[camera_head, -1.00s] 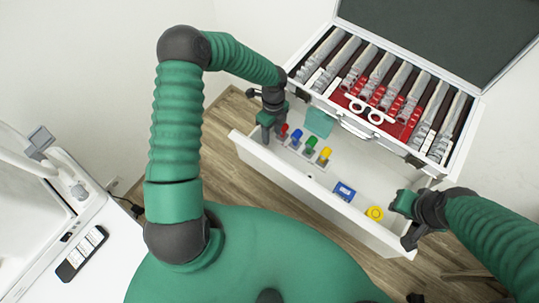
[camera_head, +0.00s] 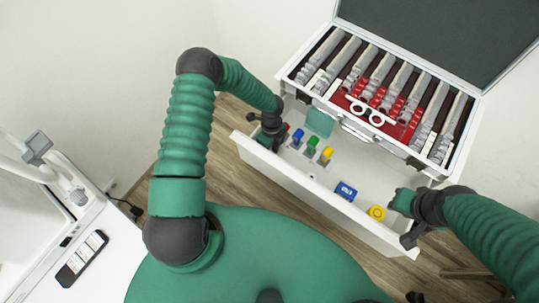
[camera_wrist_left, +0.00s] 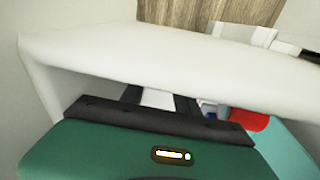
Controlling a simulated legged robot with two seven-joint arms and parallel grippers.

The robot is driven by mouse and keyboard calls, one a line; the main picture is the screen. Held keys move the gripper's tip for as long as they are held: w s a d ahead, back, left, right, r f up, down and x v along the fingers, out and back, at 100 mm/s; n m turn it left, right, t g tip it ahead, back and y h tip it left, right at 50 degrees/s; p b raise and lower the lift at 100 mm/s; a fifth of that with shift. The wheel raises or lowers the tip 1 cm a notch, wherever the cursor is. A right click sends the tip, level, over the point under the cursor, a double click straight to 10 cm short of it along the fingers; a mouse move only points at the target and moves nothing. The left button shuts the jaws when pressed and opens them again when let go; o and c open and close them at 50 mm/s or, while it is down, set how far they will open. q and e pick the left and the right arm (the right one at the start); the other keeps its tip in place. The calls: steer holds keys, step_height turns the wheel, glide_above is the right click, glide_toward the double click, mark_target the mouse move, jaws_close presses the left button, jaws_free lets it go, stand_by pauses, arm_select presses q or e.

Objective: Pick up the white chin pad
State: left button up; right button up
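My left gripper (camera_head: 268,138) reaches down into the left end of the open white drawer (camera_head: 315,190). In the left wrist view its two dark fingers (camera_wrist_left: 160,100) are apart, with a white patch (camera_wrist_left: 158,98) between them. I cannot tell whether that patch is the white chin pad or the drawer floor. No chin pad shows clearly in the head view; my left gripper and the drawer front hide that corner. My right gripper (camera_head: 404,220) is at the drawer's right end, its fingers apart around the front panel's end, with nothing else visible between them.
The drawer also holds blue (camera_head: 297,138), green (camera_head: 312,146) and yellow (camera_head: 326,156) pieces, a teal piece (camera_head: 319,122), a blue box (camera_head: 346,191) and a yellow round piece (camera_head: 377,212). The white drawer wall (camera_wrist_left: 150,50) is close in the wrist view.

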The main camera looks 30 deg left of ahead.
arm_select(q)
steer(key=shift+s+a+r, duration=0.1)
steer(key=shift+s+a, duration=0.15)
steer(key=shift+a, duration=0.2)
jaws_close()
steer(key=shift+a, duration=0.15)
